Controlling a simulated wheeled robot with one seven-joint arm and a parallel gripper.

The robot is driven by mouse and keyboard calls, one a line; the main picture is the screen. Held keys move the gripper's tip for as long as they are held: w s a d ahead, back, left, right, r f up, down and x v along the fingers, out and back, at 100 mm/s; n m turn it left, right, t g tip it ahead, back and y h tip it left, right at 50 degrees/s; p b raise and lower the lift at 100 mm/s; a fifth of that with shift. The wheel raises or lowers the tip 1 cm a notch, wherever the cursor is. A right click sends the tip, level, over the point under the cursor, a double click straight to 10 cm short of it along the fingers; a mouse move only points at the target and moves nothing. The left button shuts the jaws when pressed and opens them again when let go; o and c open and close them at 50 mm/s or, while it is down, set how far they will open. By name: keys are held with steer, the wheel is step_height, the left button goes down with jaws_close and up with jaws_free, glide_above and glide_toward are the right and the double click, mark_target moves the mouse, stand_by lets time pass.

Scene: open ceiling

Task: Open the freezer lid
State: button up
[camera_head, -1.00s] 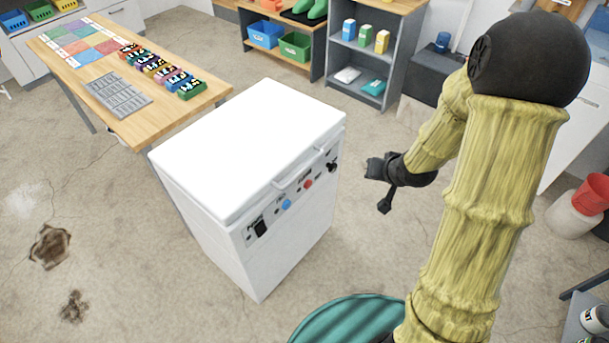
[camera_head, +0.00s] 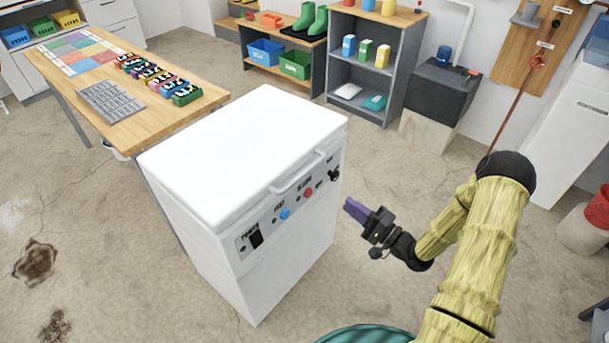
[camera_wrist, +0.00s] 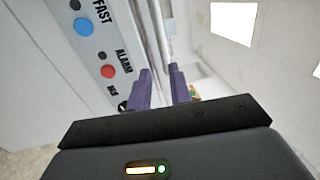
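The white chest freezer (camera_head: 262,262) stands on the floor in the middle of the head view, with its white lid (camera_head: 240,150) lying closed on top. A white bar handle (camera_head: 298,172) runs along the lid's front edge, above a control panel with a blue and a red button. My gripper (camera_head: 350,205), with purple fingers, is to the right of the freezer front, apart from it. In the wrist view, the two fingers (camera_wrist: 162,88) are spread with a gap between them and nothing held. The handle bar (camera_wrist: 157,35) lines up beyond this gap, and the panel is at left.
A wooden table (camera_head: 190,118) with a grey tray and several small colourful items stands behind-left of the freezer. Shelves (camera_head: 365,60) and a dark box (camera_head: 440,95) line the back wall.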

mark_target(305, 170)
steer(key=p+x, duration=0.1)
steer(key=x, duration=1.6)
steer(key=shift+w+a, duration=0.2)
steer(key=shift+a, duration=0.05)
jaws_close()
